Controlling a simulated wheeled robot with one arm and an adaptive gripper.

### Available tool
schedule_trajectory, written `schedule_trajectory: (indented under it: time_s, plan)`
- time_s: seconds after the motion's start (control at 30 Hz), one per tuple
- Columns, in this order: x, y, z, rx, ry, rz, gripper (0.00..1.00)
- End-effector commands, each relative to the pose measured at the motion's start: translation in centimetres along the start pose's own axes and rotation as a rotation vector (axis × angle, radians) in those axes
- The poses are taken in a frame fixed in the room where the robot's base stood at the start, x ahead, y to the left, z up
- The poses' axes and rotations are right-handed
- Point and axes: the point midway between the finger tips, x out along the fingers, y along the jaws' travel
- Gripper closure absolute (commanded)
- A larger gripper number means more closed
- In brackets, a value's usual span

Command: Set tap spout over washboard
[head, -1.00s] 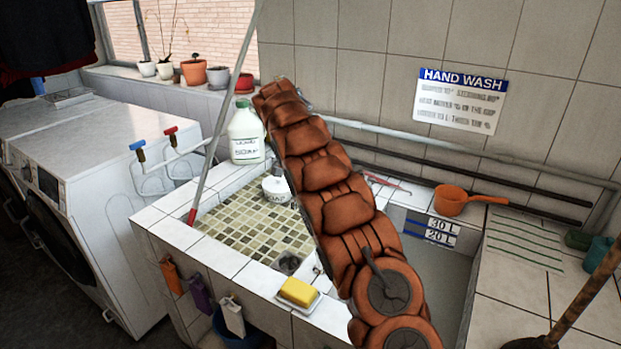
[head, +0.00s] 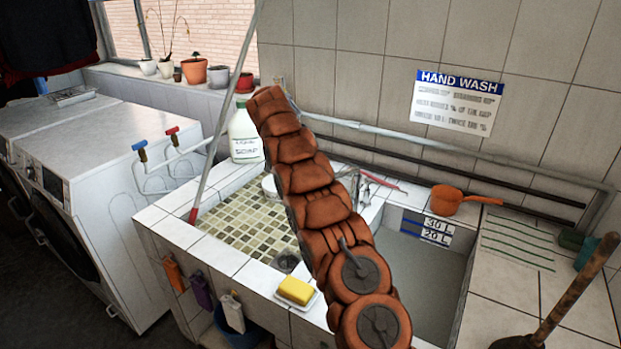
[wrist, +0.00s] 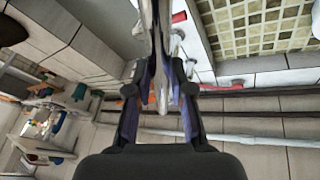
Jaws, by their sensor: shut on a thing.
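The tap spout (wrist: 160,60) is a pale metal piece running down between my fingers in the wrist view. My gripper (wrist: 160,90) is shut on it. In the head view my brown arm hides the gripper and most of the tap; a bit of grey metal (head: 355,186) shows just right of the arm, above the divider between the basins. The washboard appears to be the pale slab with green ridge lines (head: 517,243), right of the deep basin (head: 425,280). The spout is apart from it, to its left.
The mosaic basin (head: 245,222) lies left of the arm, with yellow soap (head: 296,290) on its front edge. A white jug (head: 245,135) stands behind it. An orange dipper (head: 455,199) sits behind the deep basin. A plunger (head: 560,310) stands at right.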

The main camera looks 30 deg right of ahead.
Motion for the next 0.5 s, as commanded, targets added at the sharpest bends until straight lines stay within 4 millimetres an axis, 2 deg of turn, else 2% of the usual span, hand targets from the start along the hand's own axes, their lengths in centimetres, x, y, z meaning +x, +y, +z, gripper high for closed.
schedule_trajectory:
  time_s: [0.23,0.27,0.5]
  plan:
    - [0.00,0.04,-0.15,0.003,0.002,0.000,1.00]
    - [0.00,0.04,-0.15,0.003,0.002,0.000,0.78]
    - [0.00,0.02,-0.07,0.001,0.001,0.000,0.54]
